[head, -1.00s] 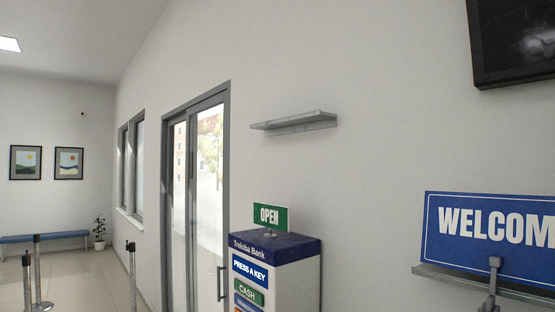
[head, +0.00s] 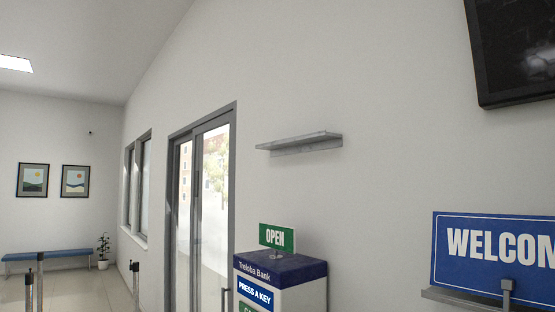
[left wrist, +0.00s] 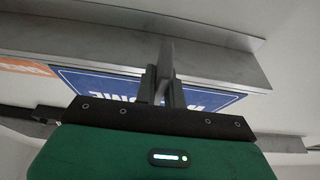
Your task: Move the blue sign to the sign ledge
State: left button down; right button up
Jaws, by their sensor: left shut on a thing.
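The blue sign (head: 490,252) with white "WELCOM" lettering is at the right of the head view, cut off by the picture's edge. It looks upright, just above or on a grey ledge (head: 432,294); I cannot tell whether they touch. My left gripper (head: 507,287) is at the sign's lower front edge, shut on it. In the left wrist view, the left gripper's fingers (left wrist: 162,88) are closed in front of the blue sign (left wrist: 95,82), whose lettering appears inverted. A long grey ledge (left wrist: 90,42) crosses above. My right gripper is not in view.
Another grey wall ledge (head: 300,142) is empty. Below it, a green OPEN sign (head: 277,237) stands on the bank kiosk (head: 290,268). A dark screen (head: 515,55) hangs above the blue sign. An orange sign (left wrist: 28,67) shows at left in the left wrist view.

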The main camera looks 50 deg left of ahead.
pick_arm(q)
jog(key=shift+w+f+b, duration=0.1)
jog(key=shift+f+b, duration=0.6)
jog(key=shift+f, duration=0.25)
dwell(0.7)
jog(key=c, duration=1.4)
grip_release()
jog(key=shift+o, duration=0.4)
jog(key=o, duration=0.4)
jog(key=v, duration=0.9)
jog(key=shift+p, duration=0.3)
